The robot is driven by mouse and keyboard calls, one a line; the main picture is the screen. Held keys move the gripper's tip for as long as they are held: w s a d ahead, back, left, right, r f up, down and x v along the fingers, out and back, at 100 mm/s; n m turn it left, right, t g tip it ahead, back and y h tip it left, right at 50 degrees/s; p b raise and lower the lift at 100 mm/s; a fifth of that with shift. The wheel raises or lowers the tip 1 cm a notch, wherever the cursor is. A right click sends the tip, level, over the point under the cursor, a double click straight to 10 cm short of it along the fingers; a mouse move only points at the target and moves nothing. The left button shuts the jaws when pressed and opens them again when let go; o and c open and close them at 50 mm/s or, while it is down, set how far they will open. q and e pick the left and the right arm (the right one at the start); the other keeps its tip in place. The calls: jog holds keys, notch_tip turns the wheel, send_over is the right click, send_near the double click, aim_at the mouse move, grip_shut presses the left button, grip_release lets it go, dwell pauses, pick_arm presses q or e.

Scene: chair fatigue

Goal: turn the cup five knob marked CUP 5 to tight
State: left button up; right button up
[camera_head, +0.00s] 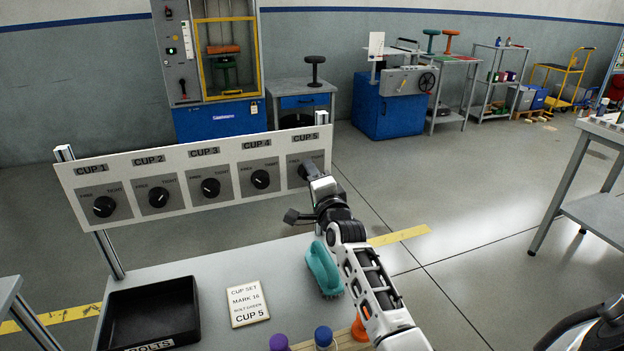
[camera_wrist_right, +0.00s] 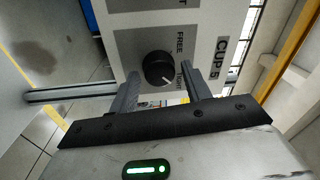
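The white panel (camera_head: 190,165) carries a row of black knobs on grey plates, CUP 1 to CUP 5. The cup five knob (camera_wrist_right: 158,68) shows in the right wrist view, with its white mark pointing to the lower right, on the side of the word TIGHT. FREE is printed above that. My right gripper (camera_wrist_right: 160,82) is open, its two fingers on either side just short of the knob, with no contact visible. My left gripper is not in view.
The bench below the panel holds a black BOLTS tray (camera_head: 150,318), a card (camera_head: 248,303) reading CUP SET MARK 16 CUP 5, and a teal brush (camera_head: 322,270) beside my right arm. Purple and blue-capped items stand at the front edge.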

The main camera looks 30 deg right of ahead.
jog(key=shift+o, duration=0.3)
jog(key=v, duration=1.6)
jog(key=shift+d+f, duration=0.1)
